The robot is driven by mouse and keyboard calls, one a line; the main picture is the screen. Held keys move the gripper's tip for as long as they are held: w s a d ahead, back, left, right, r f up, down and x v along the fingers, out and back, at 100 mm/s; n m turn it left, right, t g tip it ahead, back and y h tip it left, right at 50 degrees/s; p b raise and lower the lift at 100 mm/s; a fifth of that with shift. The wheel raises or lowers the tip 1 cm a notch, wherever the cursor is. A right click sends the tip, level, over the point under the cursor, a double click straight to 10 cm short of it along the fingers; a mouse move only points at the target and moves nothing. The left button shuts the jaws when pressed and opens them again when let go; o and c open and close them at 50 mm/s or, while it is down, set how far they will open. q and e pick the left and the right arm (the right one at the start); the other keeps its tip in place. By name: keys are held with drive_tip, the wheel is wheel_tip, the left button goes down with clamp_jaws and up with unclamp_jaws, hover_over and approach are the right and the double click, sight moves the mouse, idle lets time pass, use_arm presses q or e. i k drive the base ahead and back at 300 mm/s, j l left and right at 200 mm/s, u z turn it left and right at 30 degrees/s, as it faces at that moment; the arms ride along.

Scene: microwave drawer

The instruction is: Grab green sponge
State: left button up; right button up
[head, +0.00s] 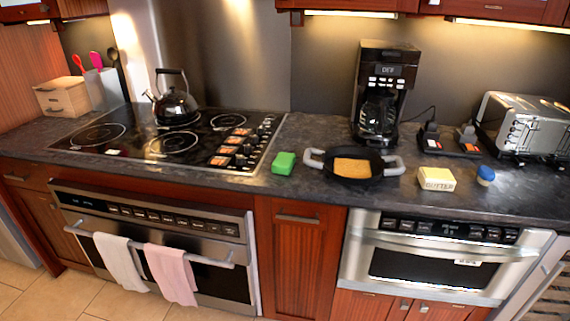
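The green sponge (284,163) lies on the dark countertop, just right of the cooktop and left of a black pan. It is a small bright green block, fully visible. Neither of my grippers shows in the head view.
A black pan (373,178) with two grey handles holds a tan slice (352,168). A butter block (436,179), a blue-topped item (486,175), a coffee maker (384,95) and a toaster (525,125) stand to the right. A kettle (175,104) sits on the cooktop (190,150).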

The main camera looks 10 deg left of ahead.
sight(283, 164)
drive_tip(key=i+j, duration=0.75)
drive_tip(key=j, duration=0.15)
